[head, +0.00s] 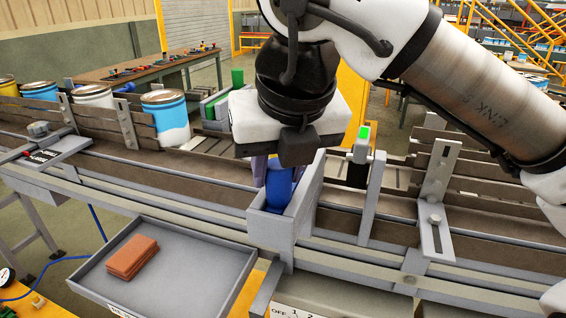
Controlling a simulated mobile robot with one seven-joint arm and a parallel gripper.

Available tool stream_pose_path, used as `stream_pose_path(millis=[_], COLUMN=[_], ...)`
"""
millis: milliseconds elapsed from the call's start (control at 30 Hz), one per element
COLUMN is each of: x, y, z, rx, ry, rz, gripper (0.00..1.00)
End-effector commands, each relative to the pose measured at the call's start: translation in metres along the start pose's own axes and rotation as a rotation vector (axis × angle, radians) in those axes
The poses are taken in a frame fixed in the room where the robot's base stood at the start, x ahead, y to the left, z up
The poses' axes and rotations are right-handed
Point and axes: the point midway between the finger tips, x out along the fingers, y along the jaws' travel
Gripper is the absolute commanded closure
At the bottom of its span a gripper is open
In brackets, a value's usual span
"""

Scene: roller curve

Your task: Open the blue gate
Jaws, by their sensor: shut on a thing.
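The blue gate (279,190) shows as a rounded blue piece in a grey upright frame at the near side of the conveyor, right of the picture's middle line's left edge. My gripper (277,166) points down over it and is shut on its upper part. The fingers and the white and black gripper body hide the top of the blue piece and the exact contact. I cannot tell how far the gate stands open.
Several paint cans (166,119) stand on the conveyor (200,170) at left. A post with a green light (364,133) and a grey bracket (436,190) stand close at right. A grey tray (190,262) with reddish-brown pads (132,257) sits in front.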

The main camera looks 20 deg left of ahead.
Motion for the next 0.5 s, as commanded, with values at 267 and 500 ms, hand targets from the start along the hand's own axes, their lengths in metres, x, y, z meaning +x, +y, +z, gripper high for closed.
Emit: stream_pose_path(millis=[267, 500], x=[0.0000, 0.0002], y=[0.0016, 0.0010], z=[-0.0017, -0.0013], rx=[-0.005, -0.004], ry=[0.006, 0.006], rz=[0.004, 0.003], gripper=[0.48, 0.48])
